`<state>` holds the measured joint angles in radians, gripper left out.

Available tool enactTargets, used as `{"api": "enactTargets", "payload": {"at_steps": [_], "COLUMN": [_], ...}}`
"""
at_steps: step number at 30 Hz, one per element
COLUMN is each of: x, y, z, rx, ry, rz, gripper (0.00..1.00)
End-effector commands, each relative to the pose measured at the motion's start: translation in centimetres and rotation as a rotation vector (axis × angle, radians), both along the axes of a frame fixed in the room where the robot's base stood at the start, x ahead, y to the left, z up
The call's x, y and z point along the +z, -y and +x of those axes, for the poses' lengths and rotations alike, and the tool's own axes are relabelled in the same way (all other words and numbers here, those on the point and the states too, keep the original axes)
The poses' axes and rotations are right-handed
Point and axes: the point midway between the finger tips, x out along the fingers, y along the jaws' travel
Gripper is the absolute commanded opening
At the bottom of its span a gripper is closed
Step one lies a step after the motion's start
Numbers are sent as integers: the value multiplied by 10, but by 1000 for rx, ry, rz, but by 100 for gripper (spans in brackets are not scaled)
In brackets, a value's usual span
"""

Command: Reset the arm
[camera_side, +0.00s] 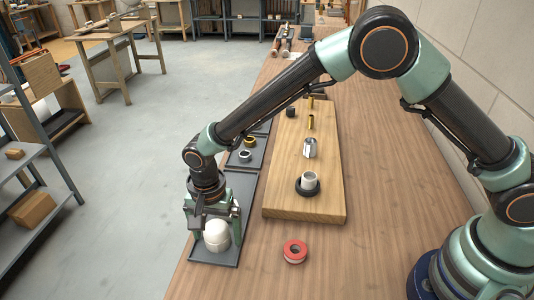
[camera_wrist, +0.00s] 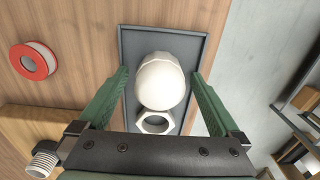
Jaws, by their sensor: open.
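My gripper (camera_side: 211,222) is low over the near end of the dark grey tray (camera_side: 236,250) at the table's left edge. In the wrist view my gripper (camera_wrist: 160,82) has its two green fingers apart. A white rounded fitting (camera_side: 216,234) stands on the tray between them. The fitting also shows in the wrist view (camera_wrist: 162,86), with a visible gap to each finger. A white hex nut (camera_wrist: 156,122) lies on the tray just beside it, nearer the gripper body. In the side view the fingers partly hide the white fitting.
A wooden board (camera_side: 292,201) holds a grey fitting on a black ring (camera_side: 308,184), a metal fitting (camera_side: 310,147) and brass parts. A red tape roll (camera_side: 295,251) lies on the table. Another tray (camera_side: 248,149) holds rings. Shelving (camera_side: 40,150) stands left beyond the floor gap.

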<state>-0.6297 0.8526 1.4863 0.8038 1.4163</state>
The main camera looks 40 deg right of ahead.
Motion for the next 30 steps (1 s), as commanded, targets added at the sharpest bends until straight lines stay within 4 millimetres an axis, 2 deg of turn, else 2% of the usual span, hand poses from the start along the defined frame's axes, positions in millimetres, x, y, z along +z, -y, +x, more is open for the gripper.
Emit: {"api": "enactTargets", "payload": {"at_steps": [1,5,30], "x": [-6,-4,55], "y": [1,1,0], "z": [-1,-1,0], "rx": [0,0,0], "ry": [-1,-1,1], "rz": [-1,-1,1], "gripper": [100,100,100]}}
